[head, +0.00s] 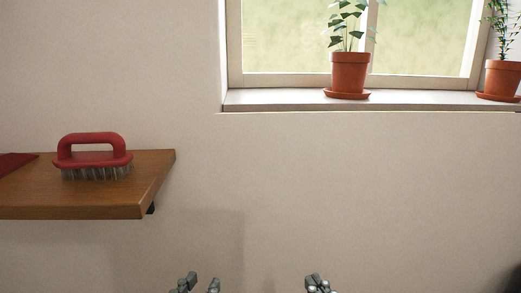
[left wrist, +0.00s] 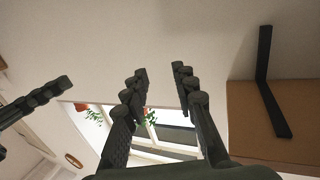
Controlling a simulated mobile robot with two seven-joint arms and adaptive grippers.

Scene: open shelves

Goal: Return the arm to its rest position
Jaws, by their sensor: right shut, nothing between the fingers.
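My left gripper (head: 197,286) shows at the bottom edge of the head view, its two fingertips apart and nothing between them. In the left wrist view the same gripper (left wrist: 160,80) is open and empty, its fingers pointing up in the picture. My right gripper (head: 318,285) is at the bottom edge of the head view, right of the left one, with its fingertips together and empty. Part of it, a dark finger (left wrist: 38,98), shows at the left of the left wrist view. Both arms are mostly out of view.
A wooden shelf (head: 75,204) juts from the wall at the left, bearing a red brush (head: 95,156) and a dark red item (head: 14,162). Its underside (left wrist: 275,135) and black bracket (left wrist: 267,85) show in the left wrist view. Potted plants (head: 349,73) stand on the windowsill (head: 270,99).

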